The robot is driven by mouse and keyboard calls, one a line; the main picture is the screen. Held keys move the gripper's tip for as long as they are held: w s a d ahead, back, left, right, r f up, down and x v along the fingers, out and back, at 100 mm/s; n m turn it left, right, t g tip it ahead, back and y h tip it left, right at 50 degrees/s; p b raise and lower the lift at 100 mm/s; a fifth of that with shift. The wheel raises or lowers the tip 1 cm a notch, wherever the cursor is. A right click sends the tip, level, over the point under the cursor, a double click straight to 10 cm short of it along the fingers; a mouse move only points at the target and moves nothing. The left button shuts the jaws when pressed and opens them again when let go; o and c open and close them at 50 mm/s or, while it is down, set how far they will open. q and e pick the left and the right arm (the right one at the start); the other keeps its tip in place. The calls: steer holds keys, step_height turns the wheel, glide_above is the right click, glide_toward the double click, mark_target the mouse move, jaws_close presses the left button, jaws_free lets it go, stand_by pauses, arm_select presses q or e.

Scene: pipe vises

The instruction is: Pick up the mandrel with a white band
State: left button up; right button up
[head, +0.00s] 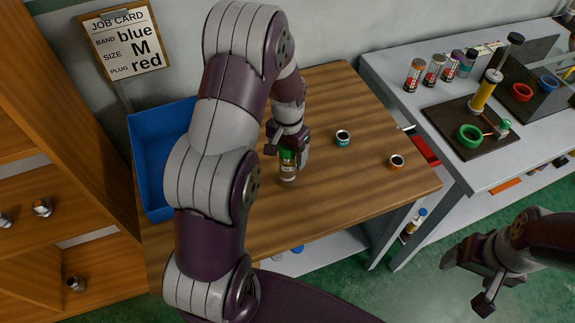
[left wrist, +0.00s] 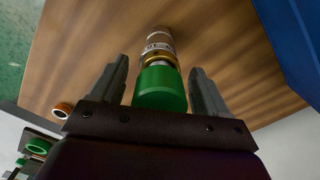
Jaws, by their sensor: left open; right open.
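A short upright cylinder with a green top (head: 287,160) stands on the wooden table in the head view. In the left wrist view the same cylinder (left wrist: 160,85) shows a green cap, a brass ring and a pale band with dark marks. I cannot tell for sure that it is the white-banded mandrel. My left gripper (head: 285,152) is open above it, with its fingers (left wrist: 159,72) on either side of the green cap and gaps showing. My right gripper (head: 467,281) is open and empty over the floor at the lower right.
A blue bin (head: 150,135) stands at the table's left. A teal-edged ring (head: 343,138) and an orange ring (head: 396,161) lie on the table (head: 350,185). Several capped cylinders (head: 433,70) and a dark fixture plate (head: 470,145) are on the grey bench. A job card (head: 125,40) hangs behind.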

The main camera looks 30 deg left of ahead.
arm_select(q)
jaws_close()
stand_by(0.3)
